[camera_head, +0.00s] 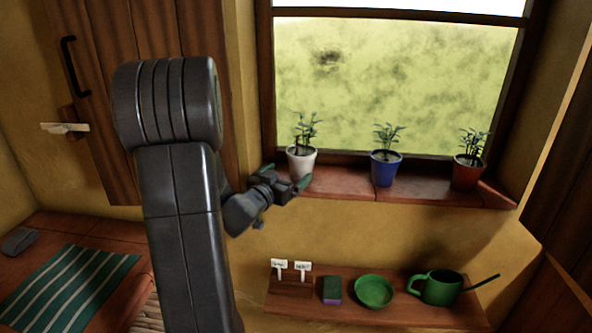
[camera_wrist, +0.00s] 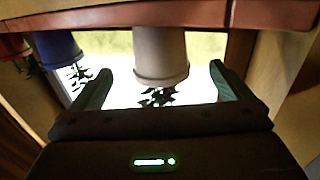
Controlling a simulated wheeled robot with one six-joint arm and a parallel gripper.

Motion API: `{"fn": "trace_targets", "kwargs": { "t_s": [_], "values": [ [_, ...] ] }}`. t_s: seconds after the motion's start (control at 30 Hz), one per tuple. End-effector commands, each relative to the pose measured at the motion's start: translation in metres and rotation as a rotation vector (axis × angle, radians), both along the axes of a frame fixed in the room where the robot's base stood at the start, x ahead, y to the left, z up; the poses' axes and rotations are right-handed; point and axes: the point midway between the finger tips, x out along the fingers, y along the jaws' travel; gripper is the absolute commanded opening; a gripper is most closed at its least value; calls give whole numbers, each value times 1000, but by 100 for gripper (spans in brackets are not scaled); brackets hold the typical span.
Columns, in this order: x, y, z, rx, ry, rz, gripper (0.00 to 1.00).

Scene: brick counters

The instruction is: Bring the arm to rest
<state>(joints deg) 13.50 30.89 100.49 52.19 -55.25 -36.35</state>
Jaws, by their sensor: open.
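My gripper (camera_head: 286,177) is at the left end of the window sill, close to the white pot (camera_head: 301,163) with a small green plant. In the wrist view, which looks upside down, the fingers of my gripper (camera_wrist: 158,86) are apart, one on each side of the white pot (camera_wrist: 160,52). The gripper is open, and a gap shows between each finger and the pot. The pot stands upright on the brick sill (camera_head: 340,184). My dark arm rises in the middle left of the head view and hides part of the wall and the wooden door.
A blue pot (camera_head: 384,168) and a terracotta pot (camera_head: 468,171) stand further right on the sill. Below, a shelf (camera_head: 350,312) holds white labels (camera_head: 291,266), a sponge (camera_head: 332,290), a green dish (camera_head: 374,291) and a green watering can (camera_head: 440,287). A striped cloth (camera_head: 70,290) lies on the left counter.

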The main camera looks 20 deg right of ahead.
Motion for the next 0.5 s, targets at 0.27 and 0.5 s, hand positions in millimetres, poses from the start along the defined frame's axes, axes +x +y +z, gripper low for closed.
{"fn": "trace_targets", "kwargs": {
  "t_s": [0.27,0.5],
  "values": [
    [-26,36,0,0,-1,1,98],
    [-31,42,0,0,-1,-1,98]
  ]
}}
